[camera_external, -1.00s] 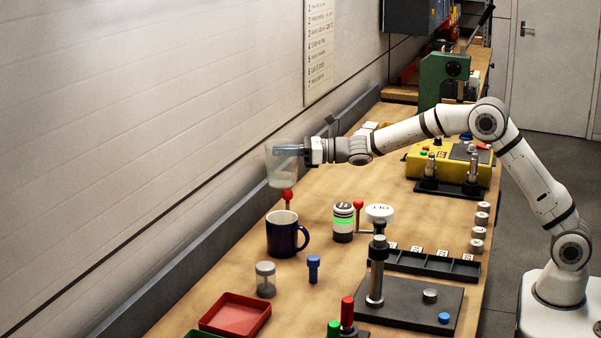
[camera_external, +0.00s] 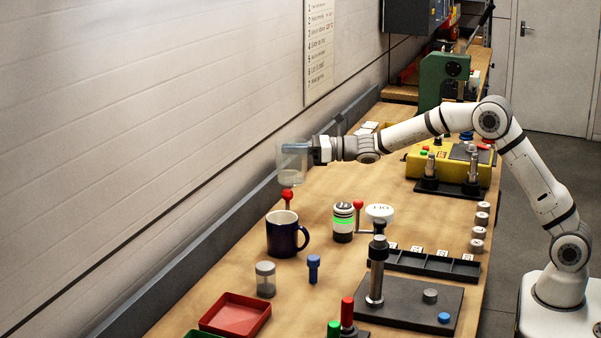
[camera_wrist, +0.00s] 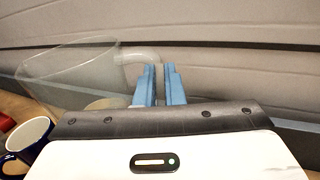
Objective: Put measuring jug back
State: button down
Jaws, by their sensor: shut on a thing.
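The clear measuring jug (camera_external: 291,166) is held up above the bench, near the wall and above a red-knobbed lever. My gripper (camera_external: 297,148) is shut on the jug's handle, reaching in from the right. In the wrist view my gripper's blue fingers (camera_wrist: 160,85) are close together at the end of the jug's handle. The jug (camera_wrist: 70,72) shows there to the left of the fingers, see-through and roughly upright in the outside view. The exact grip on the handle is partly hidden by the fingers.
A dark blue mug (camera_external: 282,236) stands below and in front of the jug. A striped canister (camera_external: 343,224), a grey-lidded jar (camera_external: 265,279), a blue peg (camera_external: 313,268) and a red tray (camera_external: 235,316) stand nearby. A grey rail (camera_external: 225,228) runs along the wall.

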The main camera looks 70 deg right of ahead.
jog(key=s+d+f+b, duration=0.1)
jog(key=s+d+b, duration=0.1)
jog(key=s+d, duration=0.6)
jog(key=shift+y, duration=0.3)
jog(key=shift+d+f, duration=0.25)
jog(key=shift+f, duration=1.45)
jog(key=shift+d+f, duration=0.3)
jog(key=shift+f, duration=1.45)
jog(key=shift+d+f, duration=0.25)
jog(key=shift+f, duration=1.45)
jog(key=shift+w+f, duration=0.1)
jog(key=shift+f, duration=0.1)
jog(key=c, duration=1.5)
grip_release()
jog(key=shift+c, duration=0.2)
